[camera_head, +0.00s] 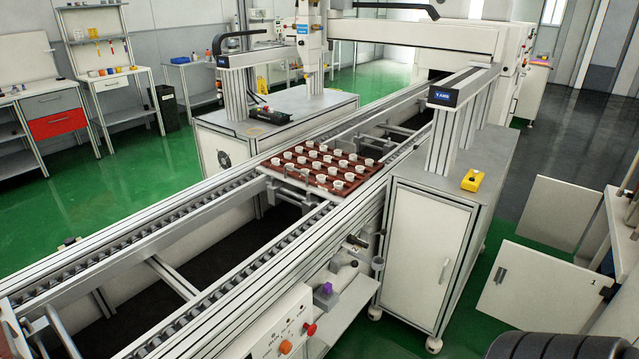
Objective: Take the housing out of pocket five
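A reddish-brown tray (262,169) lies across the two rails of the conveyor (160,222), near the middle of the view. It carries several small white round housings (321,179), standing in rows. The housings look alike, and no pocket numbers are legible, so I cannot tell which one is in pocket five. Neither of my grippers shows in this view.
A gantry with a white vertical head (309,45) stands behind the tray. A white cabinet (428,250) with a yellow button box (472,180) stands right of the conveyor. Shelves stand at the back left.

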